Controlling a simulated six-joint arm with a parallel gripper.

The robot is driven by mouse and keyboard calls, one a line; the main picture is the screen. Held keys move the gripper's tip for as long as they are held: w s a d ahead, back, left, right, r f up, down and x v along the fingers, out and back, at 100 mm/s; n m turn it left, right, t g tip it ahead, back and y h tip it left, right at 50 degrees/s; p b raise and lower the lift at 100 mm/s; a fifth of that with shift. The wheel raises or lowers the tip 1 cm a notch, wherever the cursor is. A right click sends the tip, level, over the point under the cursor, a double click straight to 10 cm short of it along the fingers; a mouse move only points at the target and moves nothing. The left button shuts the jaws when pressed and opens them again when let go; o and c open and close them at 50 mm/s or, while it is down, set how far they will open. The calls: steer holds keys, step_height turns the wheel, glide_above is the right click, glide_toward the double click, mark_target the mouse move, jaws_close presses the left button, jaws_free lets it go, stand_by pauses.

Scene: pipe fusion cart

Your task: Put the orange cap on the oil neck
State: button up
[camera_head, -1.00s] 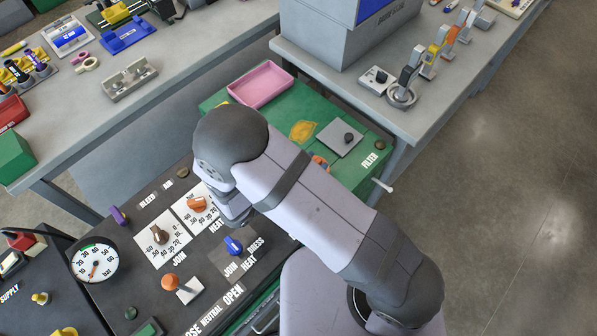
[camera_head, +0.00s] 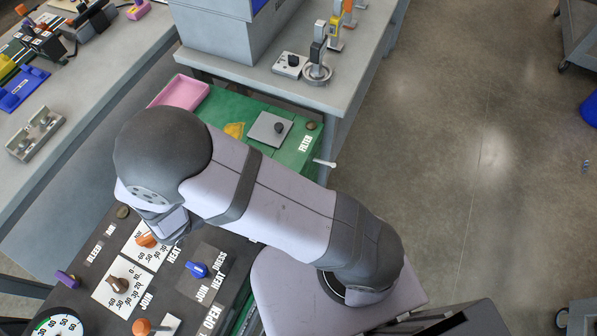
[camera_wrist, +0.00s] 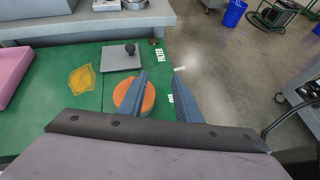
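A round orange disc, which looks like the orange cap (camera_wrist: 121,92), shows in the wrist view on the green cart top (camera_wrist: 58,125). My gripper (camera_wrist: 160,74) is open, with a clear gap between its fingers. Its left finger crosses in front of the disc, and its right finger is to the right of it. I cannot tell the height between fingers and disc. In the head view my arm hides the disc and the fingers. I cannot make out the oil neck for sure; a small white label (camera_wrist: 169,98) by the disc is too small to read surely.
A grey plate with a dark knob (camera_head: 270,128), a yellow patch (camera_head: 234,130) and a pink tray (camera_head: 180,91) are on the green top. A pale rod (camera_head: 325,163) sticks out at its right edge. A control panel with knobs (camera_head: 197,269) is in front.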

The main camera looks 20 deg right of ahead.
steer(key=s+d+r+m+g+y, duration=0.2)
steer(key=d+m+y, duration=0.3)
steer(key=m, duration=0.6)
steer(key=s+d+r+m+g+y, duration=0.3)
steer(key=s+d+m+g+y, duration=0.1)
steer(key=m, duration=0.8)
steer(key=shift+s+d+y, duration=0.4)
steer(key=shift+s+y, duration=0.3)
steer(key=shift+s, duration=0.05)
steer(key=shift+o, duration=0.2)
